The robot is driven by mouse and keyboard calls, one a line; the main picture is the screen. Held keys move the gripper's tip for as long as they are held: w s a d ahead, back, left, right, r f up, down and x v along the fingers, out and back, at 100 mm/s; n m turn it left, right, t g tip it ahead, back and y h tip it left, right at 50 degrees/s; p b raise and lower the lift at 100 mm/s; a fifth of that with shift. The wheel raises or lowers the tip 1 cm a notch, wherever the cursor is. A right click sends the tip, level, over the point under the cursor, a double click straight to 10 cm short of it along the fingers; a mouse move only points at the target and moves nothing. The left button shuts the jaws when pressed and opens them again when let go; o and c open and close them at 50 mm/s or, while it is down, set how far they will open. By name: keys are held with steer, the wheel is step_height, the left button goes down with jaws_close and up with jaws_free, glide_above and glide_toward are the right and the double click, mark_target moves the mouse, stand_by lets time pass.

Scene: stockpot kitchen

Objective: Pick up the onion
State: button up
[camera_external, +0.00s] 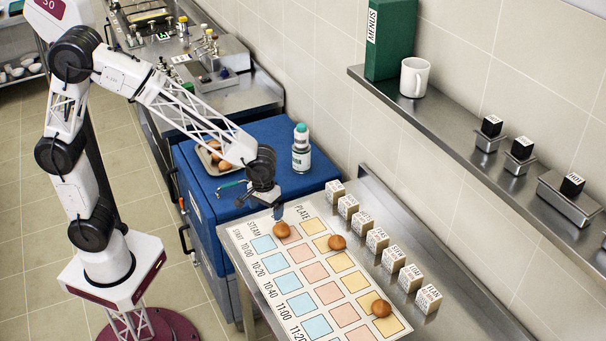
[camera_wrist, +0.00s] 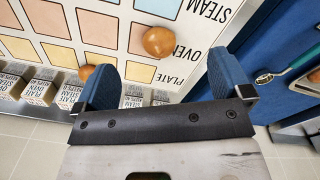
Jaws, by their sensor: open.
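Three round brown onions lie on the printed chart (camera_external: 278,303). The nearest onion (camera_external: 282,230) is at the chart's far edge, just below my gripper (camera_external: 277,212). In the wrist view this onion (camera_wrist: 158,41) shows just beyond and between the two blue fingertips of my gripper (camera_wrist: 160,62), which is open and empty. A second onion (camera_external: 337,242) lies to its right; an onion (camera_wrist: 86,72) shows beside the left finger in the wrist view, partly hidden. The third onion (camera_external: 381,308) is nearer the chart's lower right. Contact between fingers and onion cannot be told.
A row of labelled blocks (camera_external: 377,241) stands along the chart's right side. A blue chest (camera_external: 232,203) behind carries a tray (camera_external: 203,160) of several brown round items and a bottle (camera_external: 301,150). A wall shelf (camera_external: 455,142) holds a mug (camera_external: 414,77) and small metal trays.

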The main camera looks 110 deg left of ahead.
mark_target(281, 224)
steer(key=w+a+f, duration=0.1)
steer(key=w+a+f+n, duration=0.1)
steer(key=a+f, duration=0.1)
steer(key=w+a+f+n, duration=0.1)
steer(key=f, duration=0.1)
steer(key=shift+w+a, duration=0.1)
steer(key=shift+a, duration=0.3)
steer(key=shift+f, duration=1.25)
steer(key=shift+f, duration=0.15)
steer(key=shift+d+f, duration=0.2)
steer(key=shift+f, duration=2.25)
steer(key=c, duration=1)
